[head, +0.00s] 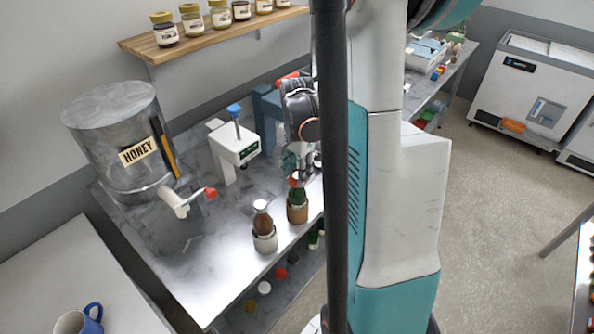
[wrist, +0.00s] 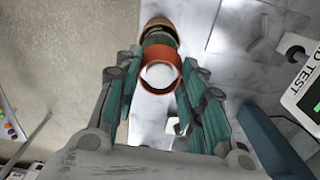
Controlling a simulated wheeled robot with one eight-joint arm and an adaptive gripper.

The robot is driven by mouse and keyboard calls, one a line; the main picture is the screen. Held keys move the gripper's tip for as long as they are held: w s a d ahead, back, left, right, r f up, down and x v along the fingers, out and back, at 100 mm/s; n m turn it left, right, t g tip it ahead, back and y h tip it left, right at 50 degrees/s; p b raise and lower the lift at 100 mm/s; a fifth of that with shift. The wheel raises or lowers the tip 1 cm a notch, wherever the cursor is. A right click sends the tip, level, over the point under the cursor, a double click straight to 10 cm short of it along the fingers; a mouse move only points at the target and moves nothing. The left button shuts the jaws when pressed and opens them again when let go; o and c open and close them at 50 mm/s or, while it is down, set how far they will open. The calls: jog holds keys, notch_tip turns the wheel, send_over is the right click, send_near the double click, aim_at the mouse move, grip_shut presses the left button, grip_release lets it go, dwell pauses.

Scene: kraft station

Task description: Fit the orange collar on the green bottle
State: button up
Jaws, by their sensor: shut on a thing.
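The green bottle (head: 297,196) stands upright in a tan holder (head: 297,214) near the front edge of the metal bench. In the wrist view the green bottle (wrist: 158,39) points towards the camera. The orange collar (wrist: 178,60) is held between the fingertips of my gripper (wrist: 162,76) and rings a white disc, which looks like the bottle's cap. The collar is at the bottle's top end; how far down it sits I cannot tell. In the head view my gripper (head: 297,165) is right above the bottle, with only a little orange showing.
A brown bottle (head: 262,222) in a pale holder stands close on the left. A white test device (head: 236,146) with a blue knob is behind. The honey tank (head: 118,125), with its red-knobbed tap (head: 209,193), is at the left. My column hides the bench's right part.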

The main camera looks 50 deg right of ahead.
jog(key=shift+f+b, duration=0.5)
jog(key=shift+f, duration=0.1)
jog(key=o, duration=0.8)
jog(key=shift+o, duration=0.8)
jog(key=o, duration=0.5)
jog(key=shift+c, duration=0.2)
jog(key=shift+r+p, duration=0.95)
jog(key=shift+r, duration=0.65)
jog(key=shift+r+p, duration=1.8)
jog(key=shift+r, duration=1.15)
